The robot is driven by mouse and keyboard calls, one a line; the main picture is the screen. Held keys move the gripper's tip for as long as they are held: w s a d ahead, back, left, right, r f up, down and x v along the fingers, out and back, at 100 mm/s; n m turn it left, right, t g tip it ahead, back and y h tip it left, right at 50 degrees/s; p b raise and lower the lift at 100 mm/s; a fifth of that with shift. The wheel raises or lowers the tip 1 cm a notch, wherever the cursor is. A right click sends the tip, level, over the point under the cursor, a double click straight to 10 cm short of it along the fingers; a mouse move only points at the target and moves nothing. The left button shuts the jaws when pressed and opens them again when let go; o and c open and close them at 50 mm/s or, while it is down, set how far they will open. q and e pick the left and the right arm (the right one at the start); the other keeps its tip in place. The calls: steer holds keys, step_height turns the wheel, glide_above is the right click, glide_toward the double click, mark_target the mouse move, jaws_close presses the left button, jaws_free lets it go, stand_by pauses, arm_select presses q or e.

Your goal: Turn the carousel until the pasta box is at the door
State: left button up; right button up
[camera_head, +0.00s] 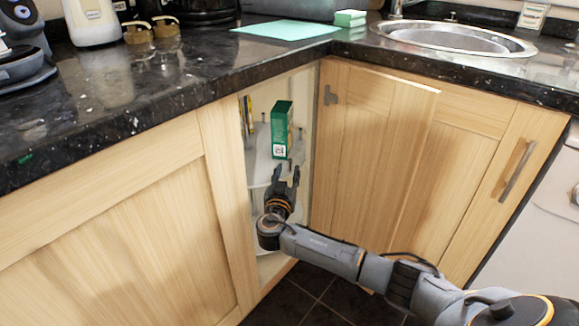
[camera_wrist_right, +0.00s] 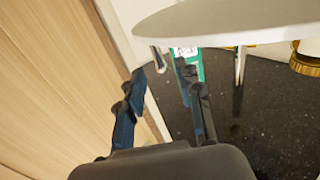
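The carousel has a pale round shelf (camera_head: 258,170) inside the open corner cabinet, and a shelf disc also shows in the right wrist view (camera_wrist_right: 235,22). A tall green box (camera_head: 281,130) with a white label stands upright on the shelf near the opening; I cannot read whether it is pasta. A thin yellow item (camera_head: 247,115) stands farther left, partly hidden by the cabinet frame. My right gripper (camera_head: 286,178) is open and empty at the opening, below the green box. In the wrist view its fingers (camera_wrist_right: 160,82) are apart, close to the shelf edge. My left gripper is not in view.
The granite counter (camera_head: 130,110) overhangs the opening. Wooden panels flank it: a left front (camera_head: 120,240) and a right door (camera_head: 375,150). A metal post (camera_wrist_right: 240,65) stands by the disc in the wrist view. The dark tiled floor (camera_head: 320,295) is below.

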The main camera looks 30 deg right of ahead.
mark_target(289, 165)
steer(key=b+x, duration=0.1)
steer(key=x, duration=0.4)
jaws_close()
steer(key=shift+f, duration=0.1)
